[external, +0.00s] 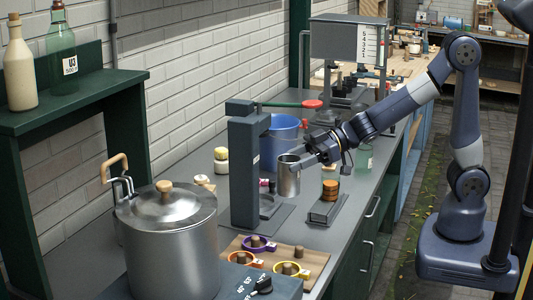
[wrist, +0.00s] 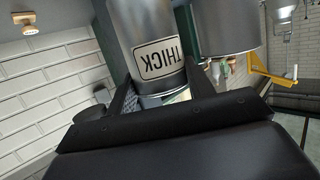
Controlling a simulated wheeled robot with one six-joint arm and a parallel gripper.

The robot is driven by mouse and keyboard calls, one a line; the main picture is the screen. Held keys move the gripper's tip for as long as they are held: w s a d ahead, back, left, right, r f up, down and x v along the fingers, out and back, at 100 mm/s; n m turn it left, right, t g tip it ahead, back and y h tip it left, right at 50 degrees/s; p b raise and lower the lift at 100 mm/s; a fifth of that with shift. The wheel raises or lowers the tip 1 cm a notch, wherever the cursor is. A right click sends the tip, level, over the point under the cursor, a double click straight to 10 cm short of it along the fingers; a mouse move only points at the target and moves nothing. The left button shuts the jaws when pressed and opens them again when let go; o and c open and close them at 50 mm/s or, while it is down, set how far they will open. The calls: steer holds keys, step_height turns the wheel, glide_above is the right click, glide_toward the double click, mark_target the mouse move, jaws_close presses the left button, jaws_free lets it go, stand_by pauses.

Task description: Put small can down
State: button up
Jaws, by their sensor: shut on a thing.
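The small can (external: 288,175) is a silver metal cylinder held upright above the grey bench, beside the dark green press-like stand (external: 246,165). In the wrist view the can (wrist: 148,30) is close up, with a label reading THICK that appears upside down. My gripper (external: 303,161) comes in from the right and is shut on the can. In the wrist view its dark fingers (wrist: 158,98) reach to either side of the can. A round plate (external: 267,206) at the stand's foot lies below and to the left of the can. The can's far side is hidden.
A large lidded steel pot (external: 170,240) stands at the front left. A blue bucket (external: 283,135) is behind the can. A brown board (external: 272,252) with several coloured rings lies in front.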

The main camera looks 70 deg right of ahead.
mark_target(295, 181)
steer(key=f, duration=0.1)
steer(key=f+b, duration=0.1)
steer(key=f, duration=0.1)
steer(key=a+f+b, duration=0.1)
steer(key=f, duration=0.1)
steer(key=shift+s+f, duration=0.15)
steer(key=shift+s, duration=0.15)
steer(key=shift+f+b, duration=0.75)
steer(key=shift+f, duration=1.55)
steer(key=shift+f, duration=0.1)
steer(key=shift+f+b, duration=0.5)
steer(key=shift+b, duration=0.05)
steer(key=o, duration=1)
steer(key=shift+r, duration=0.1)
